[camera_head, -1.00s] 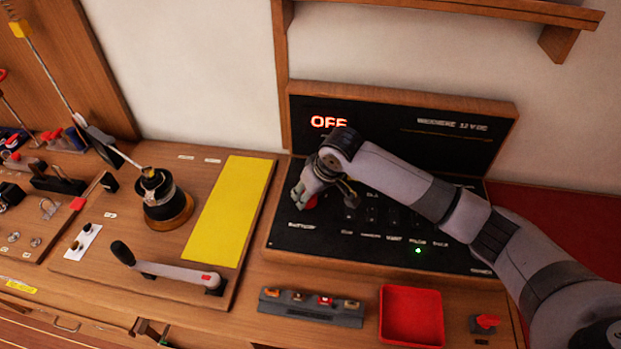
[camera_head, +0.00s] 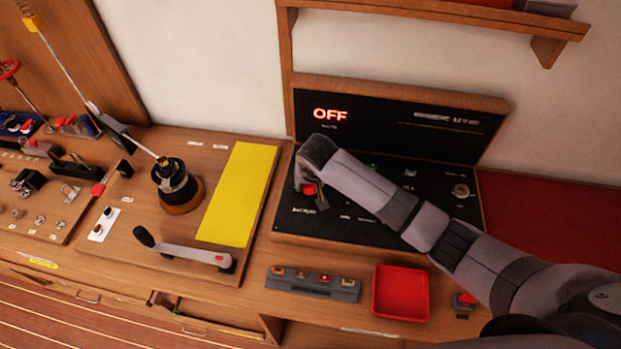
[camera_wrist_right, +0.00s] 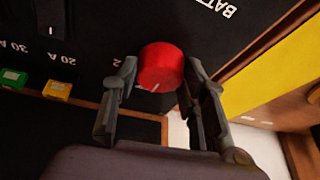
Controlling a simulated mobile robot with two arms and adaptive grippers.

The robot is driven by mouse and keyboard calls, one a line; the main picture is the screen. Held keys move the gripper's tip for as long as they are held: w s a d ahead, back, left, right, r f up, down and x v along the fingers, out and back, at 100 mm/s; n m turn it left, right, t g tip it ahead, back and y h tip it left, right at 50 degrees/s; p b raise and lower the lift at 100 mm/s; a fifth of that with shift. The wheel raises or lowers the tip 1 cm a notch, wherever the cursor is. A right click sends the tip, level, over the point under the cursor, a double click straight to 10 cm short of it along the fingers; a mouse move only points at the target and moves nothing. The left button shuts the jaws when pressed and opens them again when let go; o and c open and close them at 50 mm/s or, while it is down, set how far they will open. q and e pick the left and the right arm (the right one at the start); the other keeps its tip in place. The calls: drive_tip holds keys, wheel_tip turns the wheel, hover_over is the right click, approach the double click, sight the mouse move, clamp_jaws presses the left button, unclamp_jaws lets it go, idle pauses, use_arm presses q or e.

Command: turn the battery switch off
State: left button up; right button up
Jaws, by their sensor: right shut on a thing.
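The battery switch is a red round knob (camera_head: 309,189) at the left of the black switch panel (camera_head: 290,222). In the right wrist view the red knob (camera_wrist_right: 161,66) shows a white mark on its lower edge, and part of the label "BAT" is beside it. My right gripper (camera_head: 311,198) is at the knob, shut on it; in the wrist view its fingers (camera_wrist_right: 160,80) stand on either side of the knob. The display (camera_head: 330,115) at the back of the panel reads "OFF" in lit red letters. My left gripper is not in view.
A winch (camera_head: 175,186) with a handle and a yellow mat (camera_head: 238,195) lie left of the panel. A shelf (camera_head: 440,15) hangs above.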

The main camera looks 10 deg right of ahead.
idle(0.3)
drive_tip(key=o, duration=1.2)
drive_tip(key=shift+c, duration=0.2)
drive_tip(key=v, duration=1.2)
